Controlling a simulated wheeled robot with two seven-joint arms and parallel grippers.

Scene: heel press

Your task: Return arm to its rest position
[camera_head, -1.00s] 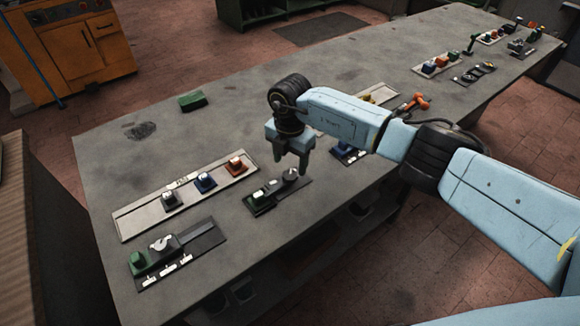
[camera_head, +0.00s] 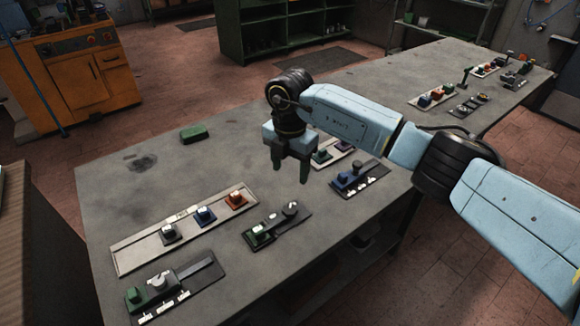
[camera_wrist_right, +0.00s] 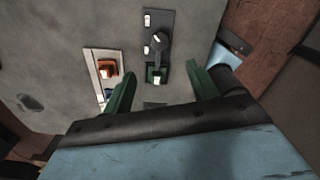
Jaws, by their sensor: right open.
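My right gripper (camera_head: 291,172) is open and empty above the grey table (camera_head: 120,190). Its arm comes in from the right. In the right wrist view its two green fingers (camera_wrist_right: 158,88) are spread apart with nothing between them. Below and to its left in the head view is a dark panel (camera_head: 272,224) with a green button and a dark knob; it also shows in the right wrist view (camera_wrist_right: 158,45). The gripper is apart from it. My left gripper is not in view.
A dark panel (camera_head: 190,292) with a green button lies in front. A blue-button panel (camera_head: 358,178) is right of the gripper. A green block (camera_head: 194,132) lies farther back. An orange cabinet (camera_head: 80,80) stands left.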

